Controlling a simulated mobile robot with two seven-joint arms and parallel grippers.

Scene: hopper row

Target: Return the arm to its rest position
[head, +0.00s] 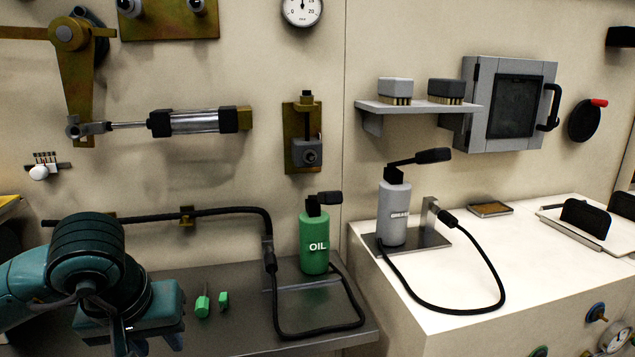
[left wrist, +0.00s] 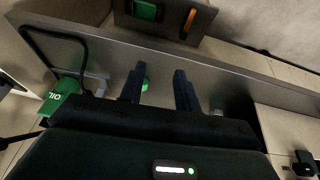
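My left arm comes in from the left in the head view, with its teal wrist over the dark metal bench (head: 235,325). My left gripper (head: 150,335) hangs low there, its fingertips mostly hidden. In the left wrist view the left gripper's (left wrist: 159,82) two dark fingers stand apart with nothing held between them. A small green piece shows past the left finger, apart from the grip as far as I can tell. My right gripper is in neither view.
A green oil bottle (head: 314,243) with a black hose stands on the bench, right of my gripper. Two small green pieces (head: 203,303) (head: 223,300) lie close by. A grey grease bottle (head: 393,215) stands on the white cabinet (head: 420,325). A cylinder linkage (head: 195,122) is on the wall.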

